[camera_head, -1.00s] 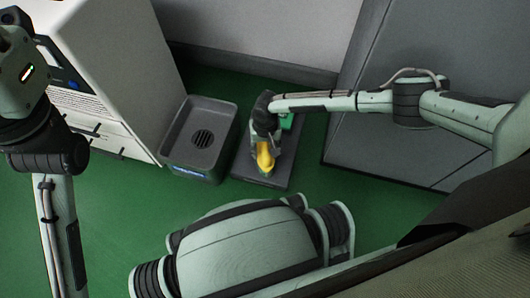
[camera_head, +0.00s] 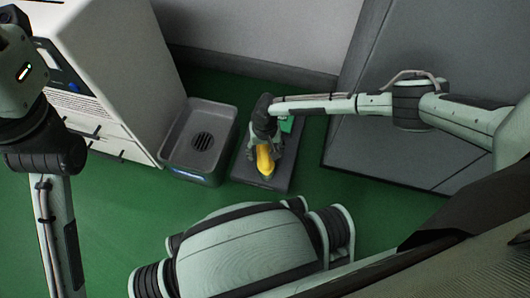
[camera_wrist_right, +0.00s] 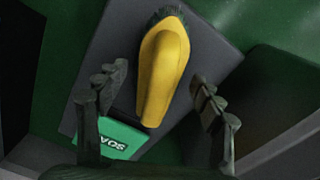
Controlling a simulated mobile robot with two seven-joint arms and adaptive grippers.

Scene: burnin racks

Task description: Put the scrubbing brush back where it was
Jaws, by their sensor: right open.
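The scrubbing brush (camera_head: 265,161) has a yellow body and dark bristles. It lies on a flat dark grey mat or tray (camera_head: 248,173) on the green floor. In the right wrist view the brush (camera_wrist_right: 164,66) lies between and beyond the spread fingers, with a visible gap on each side. My right gripper (camera_wrist_right: 157,98) is open, pointing down over the brush, and holds nothing. In the head view my right wrist hides part of the mat and the brush's far end. My left arm is at the left edge, and its gripper is out of view.
A green lettered item (camera_wrist_right: 116,137) is on the mat close to the left finger; it also shows in the head view (camera_head: 286,125). A grey basin with a drain (camera_head: 175,156) stands left of the mat. A white cabinet (camera_head: 105,55) and a grey panel (camera_head: 395,150) flank the floor.

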